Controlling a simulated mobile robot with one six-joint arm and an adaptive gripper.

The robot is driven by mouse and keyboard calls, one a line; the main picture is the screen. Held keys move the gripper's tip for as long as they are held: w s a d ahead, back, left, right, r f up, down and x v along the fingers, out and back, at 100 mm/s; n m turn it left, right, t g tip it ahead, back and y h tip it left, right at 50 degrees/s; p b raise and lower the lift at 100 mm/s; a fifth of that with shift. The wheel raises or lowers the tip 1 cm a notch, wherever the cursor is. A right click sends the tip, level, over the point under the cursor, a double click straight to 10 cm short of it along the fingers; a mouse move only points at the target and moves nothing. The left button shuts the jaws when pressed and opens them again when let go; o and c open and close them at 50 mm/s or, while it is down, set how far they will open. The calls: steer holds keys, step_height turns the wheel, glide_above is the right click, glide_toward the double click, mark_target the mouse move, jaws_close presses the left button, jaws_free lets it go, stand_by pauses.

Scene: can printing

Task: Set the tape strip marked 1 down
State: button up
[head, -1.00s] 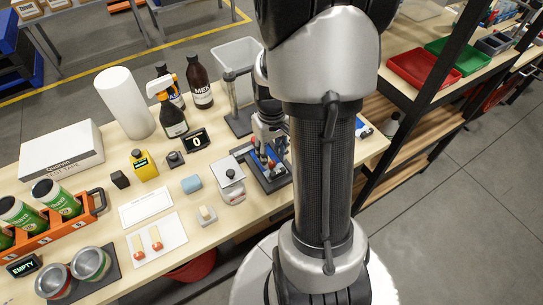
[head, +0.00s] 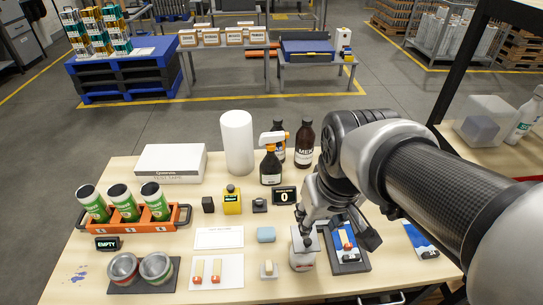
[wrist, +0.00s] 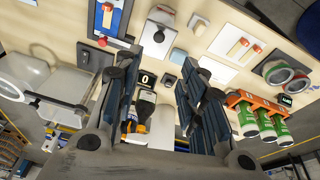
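Two pale tape strips with red ends (head: 197,271) (head: 216,270) lie on a white card (head: 233,276). Another pale strip (head: 268,267) rests on a small white block. One more pale strip with a red end (head: 345,240) lies on the blue plate of a dark fixture (head: 351,265); it also shows in the wrist view (wrist: 107,17). I cannot read a mark 1 on any strip.
A display reading 0 (head: 284,196) and several bottles (head: 304,145) stand behind my gripper. An orange rack (head: 135,223) holds green cans at the left. Two open cans (head: 123,267) stand on a dark mat. A blank white card (head: 219,238) lies mid-table.

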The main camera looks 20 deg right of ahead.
steer(key=s+a+r+n+t, duration=0.1)
steer(key=s+a+r, duration=0.1)
steer(key=s+a, duration=0.3)
steer(key=shift+s+r+t+y, duration=0.15)
steer(key=shift+t+y, duration=0.15)
steer(key=shift+a, duration=0.1)
steer(key=shift+f+b, duration=0.35)
